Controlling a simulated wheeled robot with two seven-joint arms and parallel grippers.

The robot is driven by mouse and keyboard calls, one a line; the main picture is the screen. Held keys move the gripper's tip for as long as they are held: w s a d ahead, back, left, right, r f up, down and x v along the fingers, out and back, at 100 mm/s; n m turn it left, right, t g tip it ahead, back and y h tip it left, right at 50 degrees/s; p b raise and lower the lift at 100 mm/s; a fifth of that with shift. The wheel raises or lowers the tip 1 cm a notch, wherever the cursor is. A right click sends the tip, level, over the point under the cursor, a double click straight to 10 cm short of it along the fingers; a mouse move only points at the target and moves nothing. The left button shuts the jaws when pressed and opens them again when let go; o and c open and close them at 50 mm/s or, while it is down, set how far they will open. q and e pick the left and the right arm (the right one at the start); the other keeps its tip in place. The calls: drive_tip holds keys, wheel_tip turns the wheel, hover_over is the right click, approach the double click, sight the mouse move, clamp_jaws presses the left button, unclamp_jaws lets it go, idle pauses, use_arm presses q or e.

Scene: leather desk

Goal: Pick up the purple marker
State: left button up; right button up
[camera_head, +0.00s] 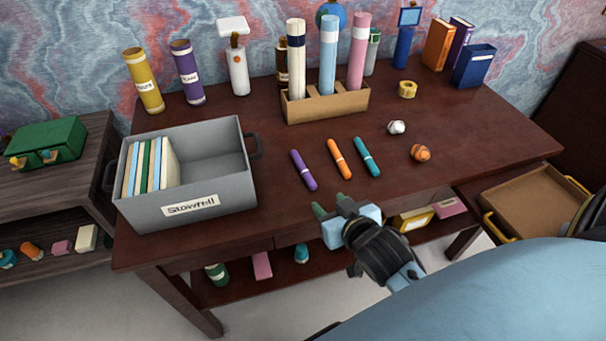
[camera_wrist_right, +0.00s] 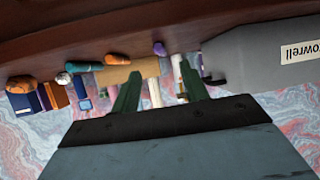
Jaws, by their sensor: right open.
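The purple marker (camera_head: 303,170) lies on the dark leather-brown desk, right of the grey bin. In the right wrist view its purple end (camera_wrist_right: 159,48) shows between and just beyond the fingertips. My right gripper (camera_head: 332,207) is open and empty at the desk's front edge, in front of the marker and a little to its right, apart from it. Its two green fingers (camera_wrist_right: 160,70) are spread in the right wrist view. An orange marker (camera_head: 339,158) and a teal marker (camera_head: 367,157) lie to the right of the purple one. My left gripper is not in view.
A grey bin (camera_head: 208,202) holding several thin books stands at left. A cardboard holder (camera_head: 327,106) with tall rolls stands behind the markers. A white crumpled ball (camera_head: 396,127), an orange ball (camera_head: 420,152) and a tape roll (camera_head: 407,89) lie at right. Desk around the markers is clear.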

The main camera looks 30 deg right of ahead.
drive_tip(key=shift+w+d+r+t, duration=0.1)
drive_tip(key=shift+w+r+t, duration=0.1)
drive_tip(key=shift+w, duration=0.25)
drive_tip(key=shift+w+d+r+t, duration=0.1)
drive_tip(key=shift+w+r+t, duration=0.1)
drive_tip(key=shift+w, duration=0.2)
drive_tip(key=b, duration=0.1)
approach(307, 174)
drive_tip(key=x, duration=0.3)
drive_tip(key=shift+w+f, duration=0.15)
drive_tip(key=b+x, duration=0.1)
drive_tip(key=x, duration=0.4)
drive_tip(key=shift+w+f+b, duration=0.1)
drive_tip(key=shift+w+b, duration=0.1)
drive_tip(key=shift+b, duration=0.15)
drive_tip(key=shift+w+f, duration=0.1)
drive_tip(key=shift+w, duration=0.2)
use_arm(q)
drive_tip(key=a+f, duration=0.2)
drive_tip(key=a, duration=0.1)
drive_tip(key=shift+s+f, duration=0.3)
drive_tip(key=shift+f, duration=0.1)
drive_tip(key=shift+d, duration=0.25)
use_arm(e)
clamp_jaws()
